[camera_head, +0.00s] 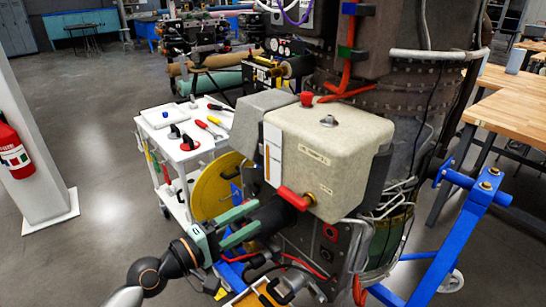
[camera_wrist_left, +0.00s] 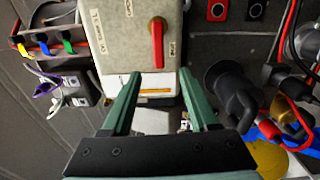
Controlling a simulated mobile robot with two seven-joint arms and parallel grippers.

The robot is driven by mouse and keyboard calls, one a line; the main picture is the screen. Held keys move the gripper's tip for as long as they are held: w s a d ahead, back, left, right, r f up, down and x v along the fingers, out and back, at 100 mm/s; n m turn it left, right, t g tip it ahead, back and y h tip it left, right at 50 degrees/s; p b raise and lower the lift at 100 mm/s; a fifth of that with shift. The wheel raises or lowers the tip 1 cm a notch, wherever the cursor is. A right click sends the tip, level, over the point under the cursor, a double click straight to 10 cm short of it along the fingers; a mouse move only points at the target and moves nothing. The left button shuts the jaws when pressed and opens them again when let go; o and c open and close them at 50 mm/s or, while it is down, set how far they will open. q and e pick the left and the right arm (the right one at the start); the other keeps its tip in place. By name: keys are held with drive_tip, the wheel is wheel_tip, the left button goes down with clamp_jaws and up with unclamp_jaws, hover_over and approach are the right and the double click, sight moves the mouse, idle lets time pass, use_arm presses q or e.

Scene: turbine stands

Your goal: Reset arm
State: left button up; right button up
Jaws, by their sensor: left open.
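My left gripper (camera_head: 256,217) comes in from the lower left in the head view, with its two green fingers apart and nothing between them. In the left wrist view, the fingers of the gripper (camera_wrist_left: 160,78) point at the lower edge of a beige box (camera_wrist_left: 118,40) with a red lever (camera_wrist_left: 157,43). The same beige box (camera_head: 335,150) is on the turbine's side, its red lever (camera_head: 293,198) just beyond the fingertips. I cannot tell whether the fingers touch anything. My right gripper is in neither view.
A white tool cart (camera_head: 165,135) with screwdrivers stands left of the turbine, near a yellow disc (camera_head: 215,190). A blue stand frame (camera_head: 445,245) is at the right, beside wooden tables (camera_head: 515,100). A fire extinguisher (camera_head: 14,150) hangs on a pillar. Floor at the left is clear.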

use_arm(q)
drive_tip(key=s+a+f+m+y, duration=0.3)
drive_tip(key=s+a+f, duration=0.1)
drive_tip(key=s+f, duration=0.4)
drive_tip(key=s+a+f+m+g+y, duration=0.1)
drive_tip(key=s+a+f+m+y, duration=0.3)
drive_tip(key=s+f, duration=0.3)
drive_tip(key=s+a+f+m+g+y, duration=0.1)
drive_tip(key=s+a+f+m+y, duration=0.2)
drive_tip(key=s+f, duration=0.5)
wheel_tip(320, 180, down, 8)
drive_tip(key=shift+s+a+m+y, duration=0.3)
drive_tip(key=shift+a+m+y, duration=0.15)
drive_tip(key=shift+y, duration=0.15)
drive_tip(key=shift+c, duration=0.8)
drive_tip(key=shift+d+g, duration=0.1)
drive_tip(key=shift+g, duration=0.2)
